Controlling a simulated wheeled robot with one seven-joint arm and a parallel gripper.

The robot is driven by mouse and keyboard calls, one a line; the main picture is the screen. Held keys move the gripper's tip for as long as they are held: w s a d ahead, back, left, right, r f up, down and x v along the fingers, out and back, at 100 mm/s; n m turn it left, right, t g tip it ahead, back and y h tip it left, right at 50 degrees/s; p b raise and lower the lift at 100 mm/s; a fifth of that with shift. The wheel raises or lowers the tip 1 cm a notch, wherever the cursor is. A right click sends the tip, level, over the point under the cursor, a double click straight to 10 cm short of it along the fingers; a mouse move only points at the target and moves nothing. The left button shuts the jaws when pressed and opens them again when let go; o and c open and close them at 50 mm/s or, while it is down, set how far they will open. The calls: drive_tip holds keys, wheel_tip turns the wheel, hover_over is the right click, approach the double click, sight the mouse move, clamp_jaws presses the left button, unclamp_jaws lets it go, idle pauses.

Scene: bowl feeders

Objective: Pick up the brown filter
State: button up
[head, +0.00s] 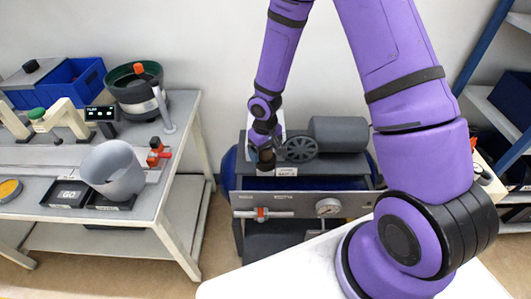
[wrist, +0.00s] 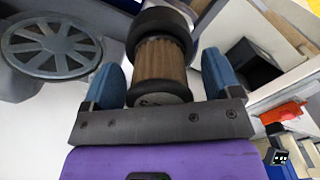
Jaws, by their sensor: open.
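The brown filter (wrist: 160,62) has a pleated brown body between black end caps. In the wrist view it stands between the two blue fingers of my gripper (wrist: 160,72), its near end close to the palm. The fingers are open, with a visible gap on each side of the filter. In the head view the filter (head: 266,158) is a small dark brown shape just below my gripper (head: 262,143), at the compressor unit (head: 345,185). My gripper and wrist hide part of it there.
A slotted dark wheel (head: 300,149) and a grey cylinder (head: 338,134) sit right of the filter. A gauge (head: 328,207) and red-handled valve (head: 262,214) are on the unit's front. A bench with a bowl feeder (head: 135,90) and grey cup (head: 113,171) stands left.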

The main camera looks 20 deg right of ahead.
drive_tip(key=c, duration=1.1)
drive_tip(key=shift+r, duration=0.1)
